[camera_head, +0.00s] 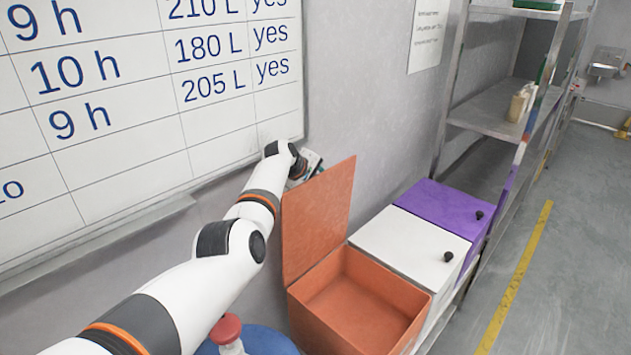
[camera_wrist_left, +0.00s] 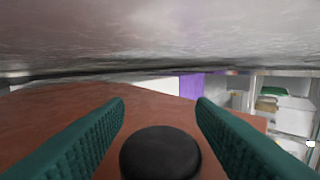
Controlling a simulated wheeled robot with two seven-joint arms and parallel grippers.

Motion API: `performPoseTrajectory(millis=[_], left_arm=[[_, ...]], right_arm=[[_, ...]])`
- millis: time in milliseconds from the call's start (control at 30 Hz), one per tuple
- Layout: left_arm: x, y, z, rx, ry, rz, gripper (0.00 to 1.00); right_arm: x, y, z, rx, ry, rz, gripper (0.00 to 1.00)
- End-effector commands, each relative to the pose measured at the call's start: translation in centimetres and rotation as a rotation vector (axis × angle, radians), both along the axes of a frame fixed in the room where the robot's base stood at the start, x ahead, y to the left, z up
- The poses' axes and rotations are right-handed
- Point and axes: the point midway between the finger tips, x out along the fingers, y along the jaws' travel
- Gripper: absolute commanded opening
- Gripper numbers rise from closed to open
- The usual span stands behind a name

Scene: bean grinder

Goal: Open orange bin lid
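The orange bin (camera_head: 365,305) stands low in the middle of the head view, with its inside showing empty. Its lid (camera_head: 318,220) is raised and stands near upright at the bin's left side, close to the wall. My left gripper is mostly hidden behind the lid's upper left edge in the head view. In the left wrist view its two green fingers (camera_wrist_left: 160,105) are apart, with the lid's round black knob (camera_wrist_left: 160,153) between them and the orange lid face (camera_wrist_left: 60,108) behind. Neither finger visibly touches the knob. My right gripper is in neither view.
A white bin (camera_head: 405,240) and a purple bin (camera_head: 440,203), both with shut lids and black knobs, stand beside the orange one. A metal shelf rack (camera_head: 490,108) stands beyond. A whiteboard (camera_head: 140,90) hangs on the wall. A blue container with a red top (camera_head: 228,328) is below my arm.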

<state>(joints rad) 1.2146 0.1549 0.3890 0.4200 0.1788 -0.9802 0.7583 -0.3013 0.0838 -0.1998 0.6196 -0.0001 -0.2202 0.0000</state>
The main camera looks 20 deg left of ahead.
Motion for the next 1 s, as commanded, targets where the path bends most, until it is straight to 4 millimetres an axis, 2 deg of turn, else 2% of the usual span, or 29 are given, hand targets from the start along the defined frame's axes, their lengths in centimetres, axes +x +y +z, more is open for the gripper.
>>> performPoseTrajectory(millis=[467, 667, 1000], left_arm=[[-0.5, 0.2, 0.8, 0.001, -0.003, 0.001, 0.5], [-1.9, 0.6, 2.1, 0.003, -0.002, 0.001, 0.5], [-5.4, 1.7, 5.5, 0.002, -0.004, 0.001, 0.5]], right_arm=[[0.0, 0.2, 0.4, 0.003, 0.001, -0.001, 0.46], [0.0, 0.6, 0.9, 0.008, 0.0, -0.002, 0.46], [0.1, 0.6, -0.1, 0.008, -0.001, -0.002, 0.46]])
